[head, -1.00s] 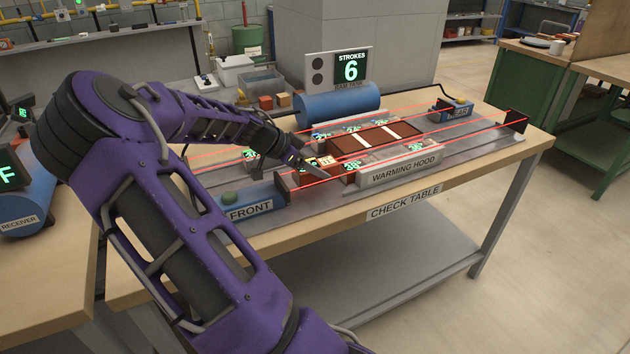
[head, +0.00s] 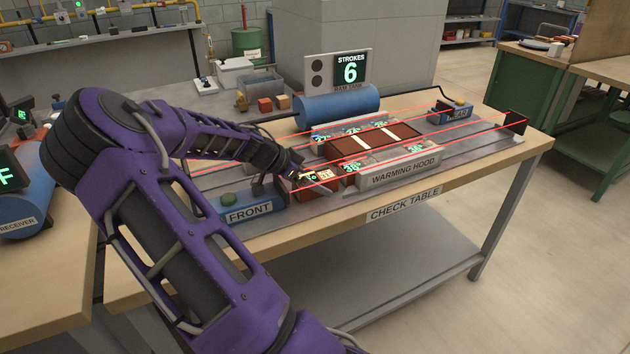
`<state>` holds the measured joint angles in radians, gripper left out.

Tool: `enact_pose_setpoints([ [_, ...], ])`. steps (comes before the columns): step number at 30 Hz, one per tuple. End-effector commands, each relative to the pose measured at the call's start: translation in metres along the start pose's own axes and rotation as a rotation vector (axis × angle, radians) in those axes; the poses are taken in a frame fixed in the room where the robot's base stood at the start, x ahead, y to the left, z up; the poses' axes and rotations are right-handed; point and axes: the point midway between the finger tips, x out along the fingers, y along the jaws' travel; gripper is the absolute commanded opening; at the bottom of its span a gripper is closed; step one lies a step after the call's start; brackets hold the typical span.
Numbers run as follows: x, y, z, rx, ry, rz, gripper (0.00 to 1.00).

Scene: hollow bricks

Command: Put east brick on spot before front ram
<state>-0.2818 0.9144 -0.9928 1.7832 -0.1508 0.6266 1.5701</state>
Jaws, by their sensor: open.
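A red-brown brick (head: 318,189) with a white tag and glowing digits on top stands on the rail bed, between the front ram and the warming hood. Its tag is too small to read fully, so I cannot tell for certain that it is the east brick. The front ram (head: 247,208) is a blue block with a green button and a FRONT label, left of the brick. My gripper (head: 301,176) is open at the brick's upper left end. Whether its fingers touch the brick is too small to tell.
The warming hood (head: 398,174) holds dark panels, with glowing numbers around it. Red beams run along the bed on both sides. A blue ram tank (head: 338,106), a counter reading 6 (head: 350,69) and the rear ram (head: 450,111) stand behind. Small bricks (head: 265,105) lie farther back.

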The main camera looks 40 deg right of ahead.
Motion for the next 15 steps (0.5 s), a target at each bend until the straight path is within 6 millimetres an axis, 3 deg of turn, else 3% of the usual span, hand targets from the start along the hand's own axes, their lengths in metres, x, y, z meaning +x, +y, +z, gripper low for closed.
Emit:
enact_pose_setpoints([
  [5, -0.015, -0.001, 0.000, -0.001, 0.000, -0.003, 1.00],
  [15, -0.086, -0.001, -0.001, -0.001, -0.001, -0.005, 1.00],
])
